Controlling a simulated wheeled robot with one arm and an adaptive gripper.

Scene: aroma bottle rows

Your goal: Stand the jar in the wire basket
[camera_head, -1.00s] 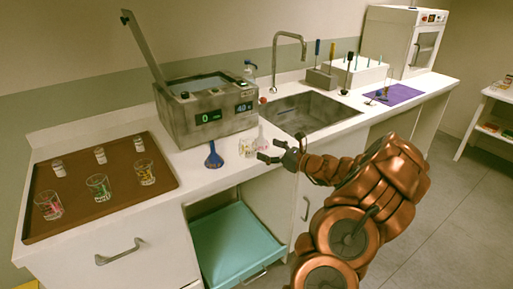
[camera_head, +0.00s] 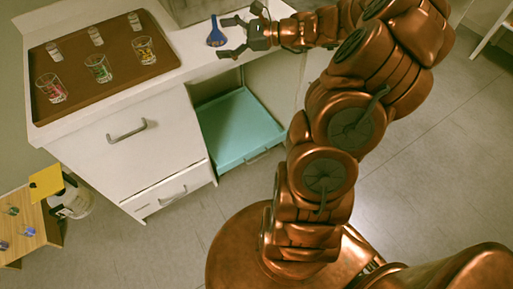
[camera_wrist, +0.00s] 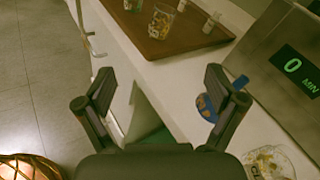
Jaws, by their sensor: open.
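My gripper (camera_head: 234,38) is open and empty over the counter's front edge; its two fingers also show in the wrist view (camera_wrist: 160,85). Several glass vessels stand on a brown tray (camera_head: 120,67): glasses with pink (camera_head: 51,87), green (camera_head: 98,68) and yellow (camera_head: 144,49) contents in front, and small pale jars (camera_head: 95,36) behind. Another clear glass vessel (camera_wrist: 268,162) stands at lower right in the wrist view, beyond the right finger. I cannot tell which vessel is the task's jar. I cannot make out a wire basket.
A teal drawer (camera_head: 238,130) is open below. A wooden table (camera_head: 22,225) and white bucket (camera_head: 72,200) stand at lower left.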

